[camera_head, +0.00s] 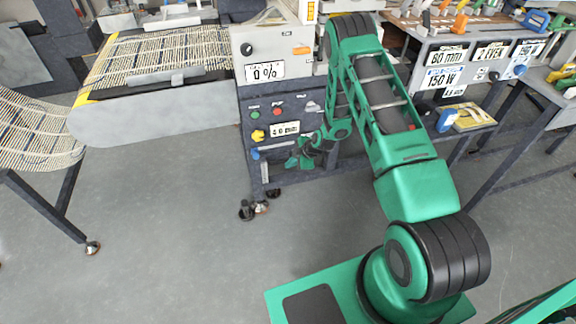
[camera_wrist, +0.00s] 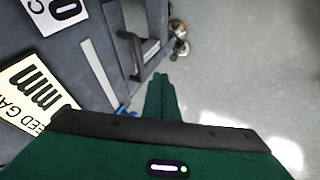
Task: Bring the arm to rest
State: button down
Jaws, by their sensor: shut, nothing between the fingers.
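My green arm reaches from its base up and over toward the machine, then bends down to my gripper (camera_head: 294,164).
A conveyor with woven mesh (camera_head: 160,55) runs left of the panel. The panel carries a yellow knob (camera_head: 258,136), a blue knob (camera_head: 256,154) and buttons. A bench with labelled controls (camera_head: 470,62) stands at the right. Grey floor (camera_head: 180,230) is clear at the front left.

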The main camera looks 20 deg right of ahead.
jog(key=s+d+r+m+g+h, duration=0.1)
jog(key=s+d+r+m, duration=0.4)
jog(key=r, duration=0.6)
jog(key=s+d+r+m+g+h, duration=0.1)
jog(key=s+d+r, duration=0.1)
jog(key=s+r, duration=0.65)
jog(key=s+d+r+m+g+h, duration=0.1)
jog(key=s+d+r+m, duration=0.25)
jog(key=r, duration=0.95)
jog(key=s+r+m, duration=0.4)
jog(key=s, duration=0.6)
jog(key=s+r+m+g, duration=0.1)
jog(key=s+r+m, duration=0.3)
jog(key=s, duration=0.6)
jog(key=s+r+m+g, duration=0.1)
jog(key=s+r+m, duration=0.4)
jog(key=s, duration=0.5)
jog(key=shift+s+d+r+h, duration=0.2)
jog(key=shift+d+h, duration=0.1)
jog(key=shift+d, duration=0.05)
